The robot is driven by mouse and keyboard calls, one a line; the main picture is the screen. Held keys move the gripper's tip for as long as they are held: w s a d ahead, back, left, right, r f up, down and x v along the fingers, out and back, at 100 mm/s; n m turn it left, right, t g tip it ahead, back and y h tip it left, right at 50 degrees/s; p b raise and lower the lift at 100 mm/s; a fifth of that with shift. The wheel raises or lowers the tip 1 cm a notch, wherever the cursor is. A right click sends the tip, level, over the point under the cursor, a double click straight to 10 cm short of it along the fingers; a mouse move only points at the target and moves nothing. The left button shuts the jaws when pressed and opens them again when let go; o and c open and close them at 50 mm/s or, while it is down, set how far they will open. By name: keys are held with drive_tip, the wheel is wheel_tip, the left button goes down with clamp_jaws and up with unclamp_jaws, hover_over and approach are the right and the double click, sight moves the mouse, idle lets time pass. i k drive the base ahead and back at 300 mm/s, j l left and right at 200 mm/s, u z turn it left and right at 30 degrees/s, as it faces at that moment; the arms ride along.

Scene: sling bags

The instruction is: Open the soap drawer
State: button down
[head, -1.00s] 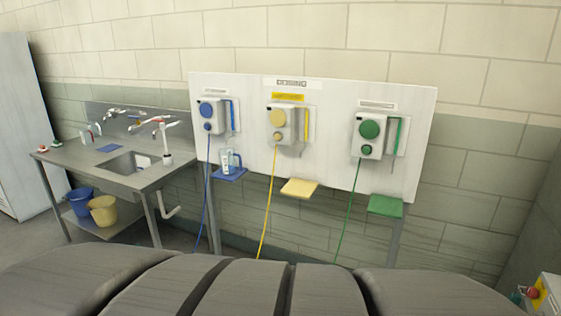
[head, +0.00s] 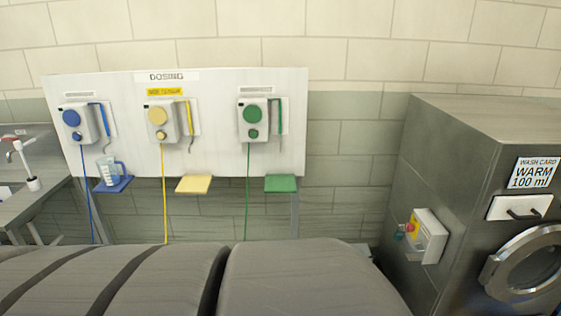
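The soap drawer (head: 519,207) is a white panel with a dark bar handle (head: 524,214) on the front of the grey washing machine (head: 470,150) at the right. It looks shut, flush with the machine front. It sits below a wash card (head: 534,173) reading "WARM 100 ml" and above the round door (head: 527,262), which is cut by the frame edge. My gripper is not in view.
A dosing board (head: 215,110) with blue, yellow and green dispensers stands at the wall; a measuring jug (head: 107,170) sits on the blue shelf (head: 113,185). A control box with a red button (head: 426,236) is on the machine's side. Large grey padded shapes (head: 290,280) fill the foreground.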

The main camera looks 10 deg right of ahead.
sight(521, 208)
drive_tip(key=z, duration=1.8)
drive_tip(key=i+z, duration=0.45)
drive_tip(key=i+j+z, duration=0.15)
drive_tip(key=i, duration=0.5)
drive_tip(key=i+j+z, duration=0.15)
drive_tip(key=i, duration=0.5)
